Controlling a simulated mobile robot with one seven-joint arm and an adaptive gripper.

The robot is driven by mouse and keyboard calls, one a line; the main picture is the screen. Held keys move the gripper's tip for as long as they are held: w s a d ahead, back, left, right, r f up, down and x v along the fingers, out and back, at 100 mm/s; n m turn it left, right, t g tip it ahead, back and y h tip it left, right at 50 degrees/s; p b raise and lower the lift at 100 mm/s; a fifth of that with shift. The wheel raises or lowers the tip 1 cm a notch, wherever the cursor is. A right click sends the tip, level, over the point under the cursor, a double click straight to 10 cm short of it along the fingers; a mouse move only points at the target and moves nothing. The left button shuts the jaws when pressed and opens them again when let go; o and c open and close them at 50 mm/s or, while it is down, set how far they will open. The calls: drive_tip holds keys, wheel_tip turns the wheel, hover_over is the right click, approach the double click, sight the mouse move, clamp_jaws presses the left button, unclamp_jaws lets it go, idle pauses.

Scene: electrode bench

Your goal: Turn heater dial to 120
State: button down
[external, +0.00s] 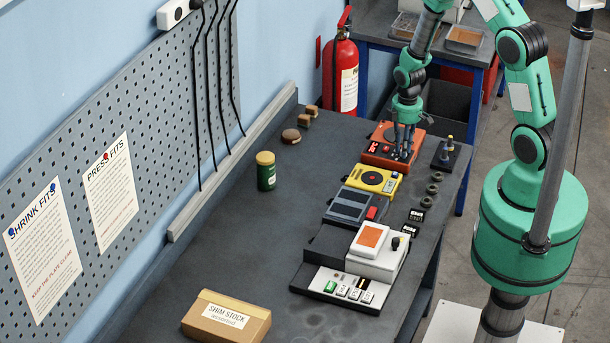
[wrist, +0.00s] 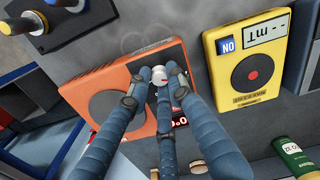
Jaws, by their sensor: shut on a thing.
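The heater is an orange box (external: 379,154) at the far end of the bench in the external view. In the wrist view its orange top (wrist: 78,88) carries a dark round plate (wrist: 110,110). A pale dial with a small red mark (wrist: 159,73) sits on the heater's dark panel. My gripper (external: 403,152) comes down from above onto the heater. In the wrist view the blue-grey fingers of my gripper (wrist: 160,80) are closed around the dial. A red-lit display (wrist: 180,120) is partly hidden by the fingers, so its full reading is not legible.
A yellow device (external: 376,181) with a dark disc stands beside the heater. A dark stand with pegs (external: 446,152) is on the heater's other side. A green jar (external: 266,171) stands toward the wall.

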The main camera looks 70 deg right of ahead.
drive_tip(key=shift+m, duration=0.3)
drive_tip(key=m+b, duration=0.1)
drive_tip(key=m, duration=0.7)
drive_tip(key=shift+m+b, duration=0.3)
drive_tip(key=shift+b, duration=0.1)
drive_tip(key=m, duration=0.4)
drive_tip(key=shift+m, duration=0.3)
drive_tip(key=shift+m+b, duration=0.4)
drive_tip(key=shift+m, duration=1.6)
drive_tip(key=c, duration=1.6)
unclamp_jaws()
drive_tip(key=shift+o, duration=0.2)
